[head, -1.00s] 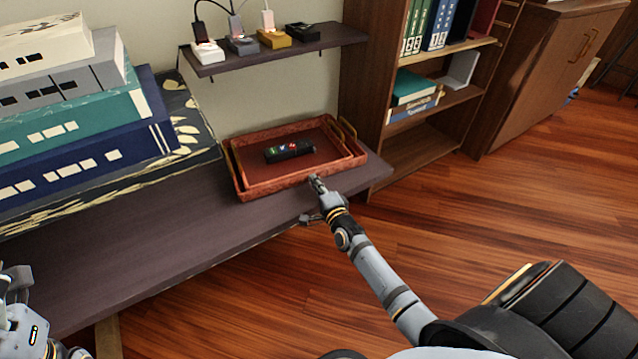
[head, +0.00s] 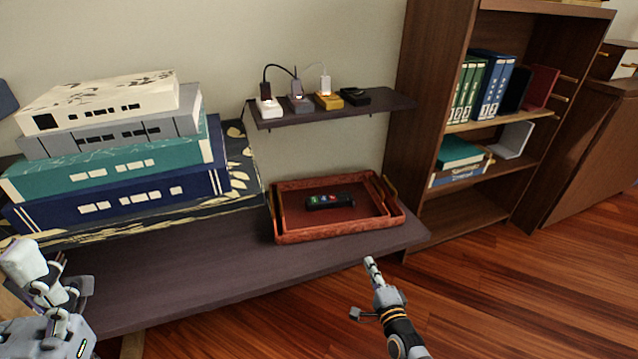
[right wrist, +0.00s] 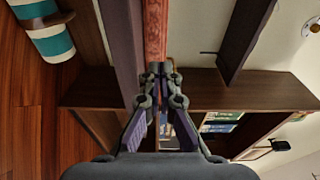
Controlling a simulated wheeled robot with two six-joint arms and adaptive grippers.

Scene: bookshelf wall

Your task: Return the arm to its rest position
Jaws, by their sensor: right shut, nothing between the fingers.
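My right gripper (head: 372,268) is in front of the dark shelf's front edge, below and right of the red tray, apart from it. It is shut and empty; its closed fingers also show in the right wrist view (right wrist: 157,80). My left gripper (head: 48,282) is at the lower left of the head view, by the left part of the shelf; its fingertips are too unclear to judge.
The red tray (head: 290,238) holds a black remote (head: 330,201) on the dark shelf (head: 190,270). Stacked boxes (head: 110,165) stand left. A small wall shelf (head: 385,107) carries chargers. A bookcase (head: 425,140) stands right. Wooden floor (head: 520,290) is open.

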